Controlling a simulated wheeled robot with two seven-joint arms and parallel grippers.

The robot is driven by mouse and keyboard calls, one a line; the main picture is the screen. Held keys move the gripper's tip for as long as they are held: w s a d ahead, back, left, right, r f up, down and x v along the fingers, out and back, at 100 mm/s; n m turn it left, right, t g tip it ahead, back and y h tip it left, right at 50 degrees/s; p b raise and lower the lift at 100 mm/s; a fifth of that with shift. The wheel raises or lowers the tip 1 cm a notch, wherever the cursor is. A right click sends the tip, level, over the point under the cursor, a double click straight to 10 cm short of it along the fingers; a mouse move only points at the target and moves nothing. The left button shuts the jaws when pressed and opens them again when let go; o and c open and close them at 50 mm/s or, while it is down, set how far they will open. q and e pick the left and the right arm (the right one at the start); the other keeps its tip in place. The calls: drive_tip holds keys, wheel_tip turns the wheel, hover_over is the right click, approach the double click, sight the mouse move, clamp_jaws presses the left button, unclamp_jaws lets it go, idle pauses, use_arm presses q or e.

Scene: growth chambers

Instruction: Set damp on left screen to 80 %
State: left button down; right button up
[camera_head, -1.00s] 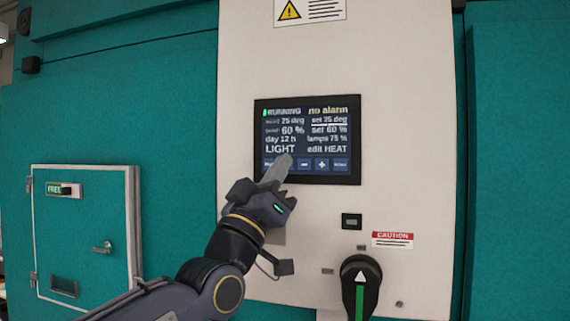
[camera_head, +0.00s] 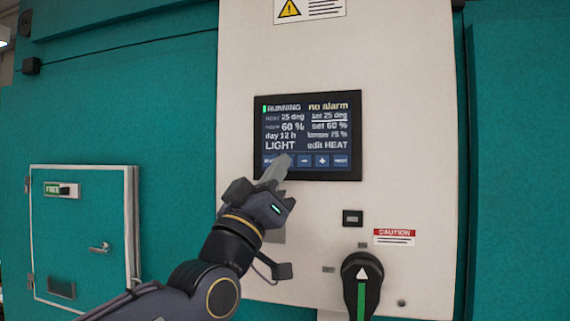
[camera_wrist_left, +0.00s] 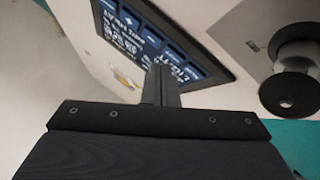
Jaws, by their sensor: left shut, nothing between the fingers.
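The screen (camera_head: 308,136) is a dark panel on a pale cabinet front. It reads RUNNING, no alarm, 25 deg, 60 %, day 12 h, LIGHT, and on the right set 25 deg, set 60 %, lamps 75 %, edit HEAT. A line lies under set 25 deg. Its bottom row has a minus button (camera_head: 304,161), a plus button (camera_head: 322,161) and a button at each end. My left gripper (camera_head: 280,163) is shut and empty, its tips over the lower left of the screen. The wrist view also shows the screen (camera_wrist_left: 150,40) close to the fingers (camera_wrist_left: 162,80). Contact cannot be told.
Below the screen are a small black switch (camera_head: 352,218), a red caution label (camera_head: 394,237) and a black rotary handle (camera_head: 361,285) with a green stripe. A small teal door (camera_head: 80,235) is at the left. A warning sign (camera_head: 308,10) is above.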

use_arm(q)
drive_tip(key=shift+s+a+b, duration=0.2)
drive_tip(key=shift+s+b, duration=0.35)
drive_tip(key=shift+s, duration=0.55)
drive_tip(key=shift+s+a+b, duration=0.2)
drive_tip(key=shift+s+b, duration=0.35)
drive_tip(key=shift+s, duration=0.55)
drive_tip(key=shift+a, duration=0.1)
